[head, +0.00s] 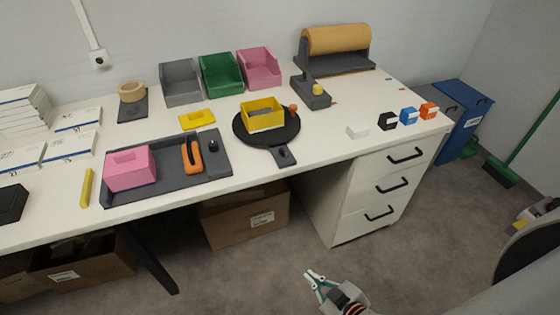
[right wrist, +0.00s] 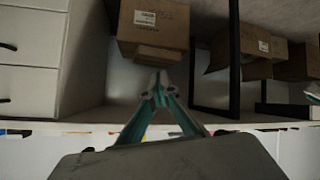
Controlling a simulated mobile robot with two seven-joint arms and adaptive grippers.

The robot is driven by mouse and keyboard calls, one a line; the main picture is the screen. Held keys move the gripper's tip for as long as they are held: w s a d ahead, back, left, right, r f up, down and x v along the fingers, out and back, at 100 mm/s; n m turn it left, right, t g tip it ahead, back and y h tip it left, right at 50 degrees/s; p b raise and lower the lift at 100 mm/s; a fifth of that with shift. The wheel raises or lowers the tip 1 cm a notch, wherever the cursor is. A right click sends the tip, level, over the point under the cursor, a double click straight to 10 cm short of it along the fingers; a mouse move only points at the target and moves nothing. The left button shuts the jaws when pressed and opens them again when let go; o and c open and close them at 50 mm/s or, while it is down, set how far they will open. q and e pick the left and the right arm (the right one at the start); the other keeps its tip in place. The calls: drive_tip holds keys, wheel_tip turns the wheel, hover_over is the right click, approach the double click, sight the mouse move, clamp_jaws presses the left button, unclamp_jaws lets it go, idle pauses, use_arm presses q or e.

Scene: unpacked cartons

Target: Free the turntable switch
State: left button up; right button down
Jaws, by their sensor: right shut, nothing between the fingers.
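The turntable (head: 257,138) is a black round disc on the desk, holding an open yellow bin (head: 263,114) with grey contents. A small dark pad with a raised knob, seemingly the switch (head: 283,155), juts out at its front edge. Nothing large visibly covers this pad. A small orange knob (head: 292,108) sits at the disc's right rim. My right gripper (head: 315,276) is shut and empty, low in front of the desk, well apart from the turntable. Its fingertips meet in the right wrist view (right wrist: 160,84).
A dark tray (head: 219,165) left of the turntable holds a pink block (head: 130,168) and an orange-handled tool (head: 192,155). Bins stand behind. A white block (head: 358,131) and small coloured blocks lie right. Drawers (head: 375,190) and cartons (head: 246,216) are below. Bare desk lies before the turntable.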

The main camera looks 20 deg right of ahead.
drive_tip(key=w+r+n+t, duration=0.3)
drive_tip(key=w+r+n, duration=0.5)
drive_tip(key=w, duration=0.2)
drive_tip(key=n+t, duration=0.3)
drive_tip(key=n, duration=0.7)
approach(281, 166)
drive_tip(key=s+a, duration=0.2)
drive_tip(key=a, duration=0.1)
drive_tip(key=shift+w+r+y+p, duration=0.25)
drive_tip(key=shift+y+p, duration=0.05)
drive_tip(key=shift+p, duration=0.15)
drive_tip(key=w, duration=0.3)
drive_tip(key=w+a, duration=0.1)
drive_tip(key=w, duration=0.3)
drive_tip(key=w+a, duration=0.1)
drive_tip(key=w, duration=0.2)
drive_tip(key=shift+w+f+p, duration=0.15)
drive_tip(key=shift+f+p, duration=0.05)
drive_tip(key=shift+p, duration=0.15)
drive_tip(key=d, duration=0.2)
drive_tip(key=w+d+r+p, duration=0.1)
drive_tip(key=shift+d+r, duration=0.1)
drive_tip(key=shift+w+d, duration=0.1)
drive_tip(key=shift+d, duration=0.1)
